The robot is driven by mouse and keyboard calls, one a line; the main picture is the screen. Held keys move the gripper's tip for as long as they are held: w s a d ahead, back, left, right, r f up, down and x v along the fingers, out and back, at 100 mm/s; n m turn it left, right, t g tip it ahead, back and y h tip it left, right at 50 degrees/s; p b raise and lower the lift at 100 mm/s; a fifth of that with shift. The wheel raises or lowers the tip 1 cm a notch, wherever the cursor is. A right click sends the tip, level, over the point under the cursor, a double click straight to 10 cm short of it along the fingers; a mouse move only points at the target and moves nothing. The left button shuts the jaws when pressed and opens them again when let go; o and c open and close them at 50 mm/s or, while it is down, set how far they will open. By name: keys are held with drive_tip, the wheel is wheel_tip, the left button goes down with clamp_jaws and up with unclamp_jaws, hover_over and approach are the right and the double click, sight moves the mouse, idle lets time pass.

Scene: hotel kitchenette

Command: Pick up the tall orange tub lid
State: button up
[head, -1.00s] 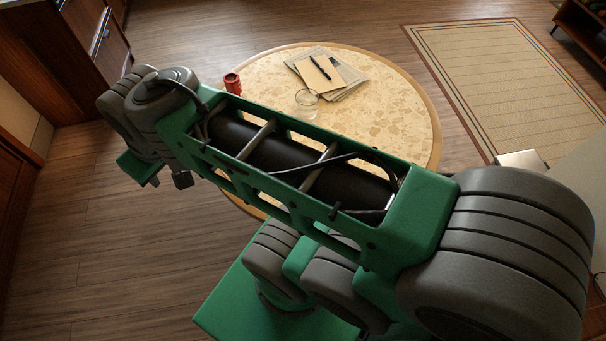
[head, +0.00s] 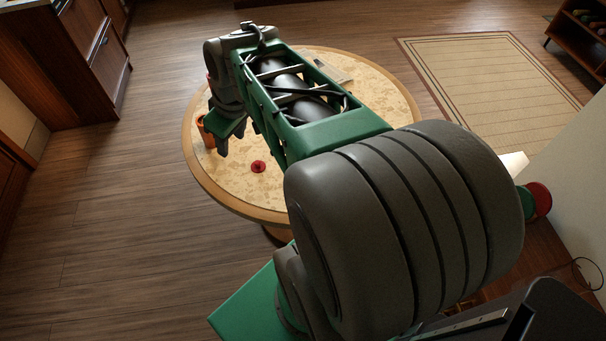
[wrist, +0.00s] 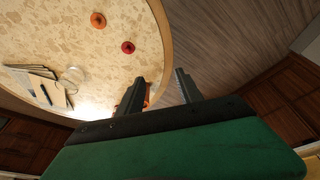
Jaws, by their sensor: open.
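An orange round lid with a small knob (wrist: 98,20) lies on the table top in the wrist view, near the table's edge. In the head view it does not show, probably behind my arm. An orange tub (head: 207,131) stands at the table's left edge, beside my gripper (head: 231,143). In the wrist view the tub shows partly behind the left finger (wrist: 125,98). My gripper also shows in the wrist view (wrist: 160,80), its fingers apart with nothing held, well away from the orange lid.
A smaller red lid (head: 258,167) lies on the round stone-topped table (head: 238,185); it also shows in the wrist view (wrist: 127,47). A clear glass (wrist: 74,75) stands beside papers with a pen (wrist: 40,88). Table around the lids looks clear.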

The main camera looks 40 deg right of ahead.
drive_tip(key=s+d+f+n+y+b, duration=0.3)
drive_tip(key=d+f+b, duration=0.4)
drive_tip(key=d+f, duration=1.35)
drive_tip(key=shift+n+h, duration=0.3)
drive_tip(key=shift+n, duration=0.5)
drive_tip(key=x, duration=0.6)
drive_tip(key=shift+w+d+f+p, duration=0.1)
drive_tip(key=shift+w+f+p, duration=0.15)
drive_tip(key=shift+w, duration=0.25)
drive_tip(key=shift+r, duration=0.1)
clamp_jaws()
